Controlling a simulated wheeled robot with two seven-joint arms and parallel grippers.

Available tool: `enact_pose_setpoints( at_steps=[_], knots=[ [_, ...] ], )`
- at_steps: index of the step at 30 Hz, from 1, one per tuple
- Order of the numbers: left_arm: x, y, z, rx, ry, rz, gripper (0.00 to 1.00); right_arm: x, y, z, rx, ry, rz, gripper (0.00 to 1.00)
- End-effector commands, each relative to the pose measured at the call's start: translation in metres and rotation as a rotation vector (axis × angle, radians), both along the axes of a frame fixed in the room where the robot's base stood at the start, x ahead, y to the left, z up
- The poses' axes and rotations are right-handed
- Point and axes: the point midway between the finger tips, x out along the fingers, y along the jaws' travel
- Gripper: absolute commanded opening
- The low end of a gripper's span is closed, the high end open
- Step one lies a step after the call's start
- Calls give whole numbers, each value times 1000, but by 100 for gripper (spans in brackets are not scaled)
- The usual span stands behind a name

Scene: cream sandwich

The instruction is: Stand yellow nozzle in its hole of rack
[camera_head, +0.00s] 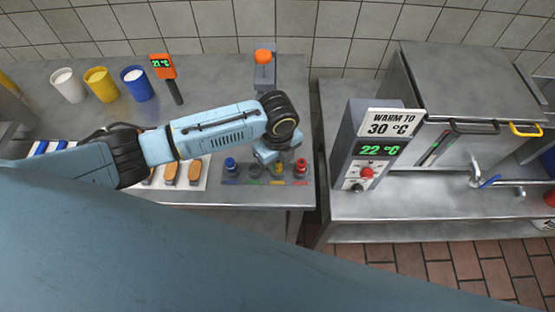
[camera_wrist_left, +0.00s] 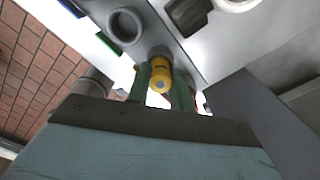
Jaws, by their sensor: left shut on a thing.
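The yellow nozzle (camera_head: 278,169) is at the grey rack (camera_head: 243,174), between the empty ring to its left and the red nozzle (camera_head: 301,166). My left gripper (camera_head: 277,161) is over the rack and shut on it. In the left wrist view the yellow nozzle (camera_wrist_left: 160,74) sits between the two green fingers of the left gripper (camera_wrist_left: 161,85), with the rack behind it. I cannot tell how deep it sits in its hole. A blue nozzle (camera_head: 231,164) stands at the rack's left end. An empty ring (camera_wrist_left: 125,25) of the rack shows in the wrist view. My right gripper is not in view.
White, yellow and blue cups (camera_head: 103,84) stand at the back left, beside an orange thermometer (camera_head: 162,67). Brown biscuits (camera_head: 171,172) lie left of the rack. A grey stand with an orange top (camera_head: 264,57) is behind it. A warming unit (camera_head: 366,150) stands right, across a gap.

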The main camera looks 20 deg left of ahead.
Motion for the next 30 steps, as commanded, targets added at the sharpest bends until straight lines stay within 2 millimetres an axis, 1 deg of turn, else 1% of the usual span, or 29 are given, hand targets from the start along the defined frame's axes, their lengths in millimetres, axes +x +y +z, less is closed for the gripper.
enact_pose_setpoints(
  at_steps=[5, 6, 10, 18, 22, 26, 30],
  knots=[
    [0, 0, -3, 1, 1, 1, 0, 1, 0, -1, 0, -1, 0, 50],
    [0, 0, -3, 1, 0, 1, 26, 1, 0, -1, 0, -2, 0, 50],
    [0, 0, -3, 1, 1, 1, 43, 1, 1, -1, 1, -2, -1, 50],
    [0, 0, -2, 1, 1, 1, 44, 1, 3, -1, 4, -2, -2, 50],
    [1, 0, 6, -1, -2, 0, 44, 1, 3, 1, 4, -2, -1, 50],
    [1, 0, 27, 0, -4, -1, 44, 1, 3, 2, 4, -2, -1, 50],
    [1, 0, 59, -1, -4, -1, 44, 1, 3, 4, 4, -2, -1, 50]
  ],
)
